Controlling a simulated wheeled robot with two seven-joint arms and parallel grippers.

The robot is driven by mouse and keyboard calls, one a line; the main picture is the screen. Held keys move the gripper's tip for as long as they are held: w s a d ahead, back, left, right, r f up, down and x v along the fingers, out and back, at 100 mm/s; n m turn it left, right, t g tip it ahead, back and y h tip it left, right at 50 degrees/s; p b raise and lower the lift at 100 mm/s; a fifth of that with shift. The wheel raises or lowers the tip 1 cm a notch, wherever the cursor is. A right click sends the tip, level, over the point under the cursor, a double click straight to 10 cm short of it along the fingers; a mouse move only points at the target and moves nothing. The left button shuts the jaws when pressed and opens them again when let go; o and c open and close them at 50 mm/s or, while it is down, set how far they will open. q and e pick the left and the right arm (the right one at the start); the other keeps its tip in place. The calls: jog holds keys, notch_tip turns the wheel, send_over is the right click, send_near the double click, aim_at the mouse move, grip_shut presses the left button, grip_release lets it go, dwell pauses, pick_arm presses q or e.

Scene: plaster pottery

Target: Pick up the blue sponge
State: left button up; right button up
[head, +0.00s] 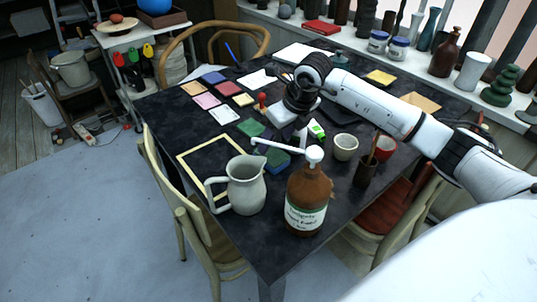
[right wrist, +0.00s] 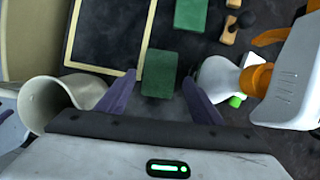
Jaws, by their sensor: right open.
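The blue sponge (head: 277,158) lies on the dark table behind the brown pump bottle, partly hidden by its white spout; its side looks blue and its top green. In the right wrist view, a green-topped block (right wrist: 159,73) that appears to be this sponge lies just beyond and between my fingertips. My right gripper (right wrist: 160,100) is open with nothing between its fingers, which point down at the table. In the head view my right arm reaches over the table from the right. My left gripper is not in view.
A grey pitcher (head: 242,186) and the brown pump bottle (head: 307,200) stand at the near side. A pale wooden frame (head: 183,157) lies left of the sponge. Another green block (head: 250,127) lies behind it. A white cup (head: 345,147) stands to the right.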

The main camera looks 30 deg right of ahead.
aim_at(269, 152)
jog(key=x, duration=0.6)
jog(key=shift+w+f, duration=0.15)
jog(key=shift+f, duration=0.15)
jog(key=shift+c, duration=0.3)
jog(key=c, duration=0.7)
